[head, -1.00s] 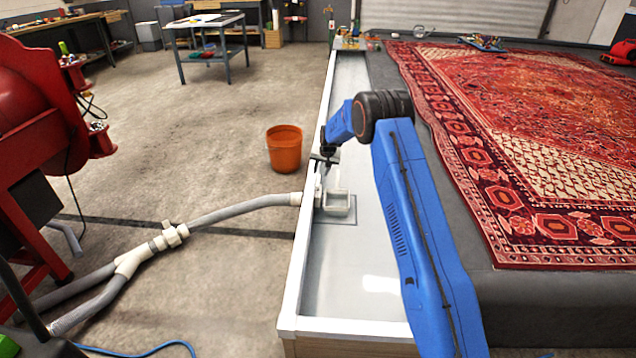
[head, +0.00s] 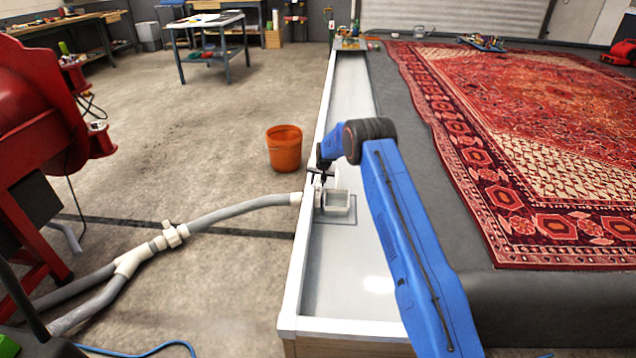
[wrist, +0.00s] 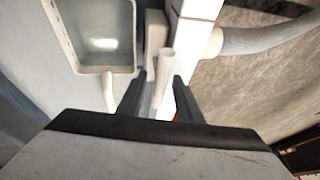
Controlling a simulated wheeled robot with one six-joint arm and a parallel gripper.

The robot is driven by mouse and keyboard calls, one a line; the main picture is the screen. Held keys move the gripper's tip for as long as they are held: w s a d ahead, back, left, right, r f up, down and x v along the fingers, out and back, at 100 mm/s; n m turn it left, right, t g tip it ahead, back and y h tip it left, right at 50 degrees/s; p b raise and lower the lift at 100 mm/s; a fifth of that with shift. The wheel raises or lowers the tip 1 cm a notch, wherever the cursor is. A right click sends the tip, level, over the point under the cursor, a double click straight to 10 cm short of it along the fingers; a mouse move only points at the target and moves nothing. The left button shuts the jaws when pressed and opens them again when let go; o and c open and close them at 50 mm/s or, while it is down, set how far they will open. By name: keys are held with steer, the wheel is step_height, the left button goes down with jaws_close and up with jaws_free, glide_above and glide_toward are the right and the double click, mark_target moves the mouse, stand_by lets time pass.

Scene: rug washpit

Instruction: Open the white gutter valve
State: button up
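The white gutter valve (head: 318,194) sits at the gutter's left wall, beside a small white open box and near the grey hose's end. In the wrist view its white upright lever (wrist: 165,68) stands between the two dark fingers of my gripper (wrist: 158,78). The fingers look open, with narrow gaps on both sides of the lever. In the head view my gripper (head: 319,174) is just above the valve, and my arm partly hides that area. The lever's lower end is hidden behind my gripper's body in the wrist view.
The white box (head: 338,208) stands in the pale gutter (head: 345,290). The grey hose (head: 240,210) meets the gutter's left wall (head: 299,265). An orange bucket (head: 284,148) stands on the floor to the left. A red patterned rug (head: 520,130) lies on the dark platform at right.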

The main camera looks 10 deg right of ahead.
mark_target(318, 179)
jaws_close()
steer(key=shift+r, duration=2.7)
jaws_free()
steer(key=v, duration=1.7)
